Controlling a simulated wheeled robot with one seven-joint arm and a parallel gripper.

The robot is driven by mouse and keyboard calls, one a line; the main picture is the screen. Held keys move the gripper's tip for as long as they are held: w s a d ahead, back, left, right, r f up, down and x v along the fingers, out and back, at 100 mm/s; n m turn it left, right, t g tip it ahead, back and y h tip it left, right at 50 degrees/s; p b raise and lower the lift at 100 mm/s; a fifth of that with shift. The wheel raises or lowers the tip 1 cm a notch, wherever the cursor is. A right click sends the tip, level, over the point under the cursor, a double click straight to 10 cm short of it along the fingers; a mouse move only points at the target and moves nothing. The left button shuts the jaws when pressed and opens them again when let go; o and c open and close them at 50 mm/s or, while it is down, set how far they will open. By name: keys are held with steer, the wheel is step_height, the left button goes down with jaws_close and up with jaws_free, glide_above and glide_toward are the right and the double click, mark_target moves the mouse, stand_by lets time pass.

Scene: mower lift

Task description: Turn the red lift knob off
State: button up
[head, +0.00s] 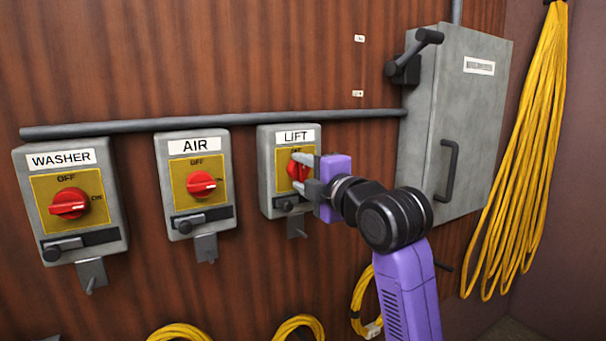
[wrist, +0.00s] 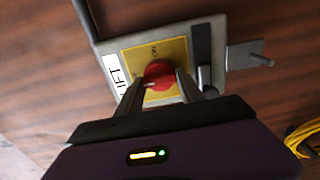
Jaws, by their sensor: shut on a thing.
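The red lift knob (head: 297,170) sits on the yellow plate of the grey LIFT box (head: 268,208), the rightmost of the three switch boxes. My gripper (head: 302,172) is at the knob, with its fingers closed on it from either side. In the wrist view the red knob (wrist: 160,76) shows between my two fingertips (wrist: 158,88), with its pale pointer mark towards the left of the picture. My fingers hide part of the plate, and the knob's exact setting is hard to read in the head view.
The AIR box (head: 180,226) and WASHER box (head: 30,200) hang to the left, each with a red knob. A large grey cabinet (head: 480,130) with a handle and lever is to the right, beside hanging yellow cable (head: 530,150). A grey conduit (head: 220,120) runs above the boxes.

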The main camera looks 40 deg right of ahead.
steer(key=o, duration=1.3)
steer(key=b+v, duration=0.1)
steer(key=v, duration=0.6)
steer(key=shift+s, duration=0.4)
steer(key=shift+a, duration=0.15)
